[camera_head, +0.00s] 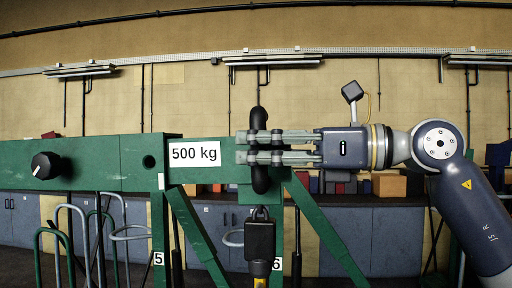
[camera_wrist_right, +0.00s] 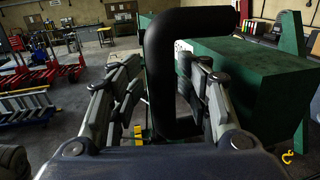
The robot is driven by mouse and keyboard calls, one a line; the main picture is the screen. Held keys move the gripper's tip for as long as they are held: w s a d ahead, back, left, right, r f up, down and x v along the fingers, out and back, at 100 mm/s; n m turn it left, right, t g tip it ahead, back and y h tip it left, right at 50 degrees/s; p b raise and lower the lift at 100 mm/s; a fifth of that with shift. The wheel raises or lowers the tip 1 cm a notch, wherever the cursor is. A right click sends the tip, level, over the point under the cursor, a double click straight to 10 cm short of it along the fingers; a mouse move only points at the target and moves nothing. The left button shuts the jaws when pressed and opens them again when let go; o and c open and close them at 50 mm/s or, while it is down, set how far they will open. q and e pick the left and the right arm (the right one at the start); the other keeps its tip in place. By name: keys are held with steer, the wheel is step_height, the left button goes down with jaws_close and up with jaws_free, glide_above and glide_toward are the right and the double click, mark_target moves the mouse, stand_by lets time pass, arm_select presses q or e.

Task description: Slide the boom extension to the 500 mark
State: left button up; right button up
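A green boom (camera_head: 95,165) runs level across the left half of the head view. Its narrower green extension (camera_head: 230,155) comes out of the right end and bears a "500 kg" label (camera_head: 195,154). A thick black handle (camera_head: 259,115) stands upright near the extension's end; it shows as a curved bar in the right wrist view (camera_wrist_right: 165,75). The fingers hide part of the handle. My left gripper is out of view.
A black knob (camera_head: 46,166) sits on the boom's left part. A black hook block (camera_head: 260,238) hangs below the extension. Green legs marked 5 and 6 stand below. A bench with boxes and grey cabinets (camera_head: 385,240) lies behind.

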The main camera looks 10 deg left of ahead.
steer(key=shift+w+d, duration=0.1)
steer(key=shift+d, duration=0.15)
steer(key=s+d, duration=0.2)
steer(key=d, duration=0.9)
steer(key=shift+s+d, duration=0.2)
steer(key=shift+s, duration=0.05)
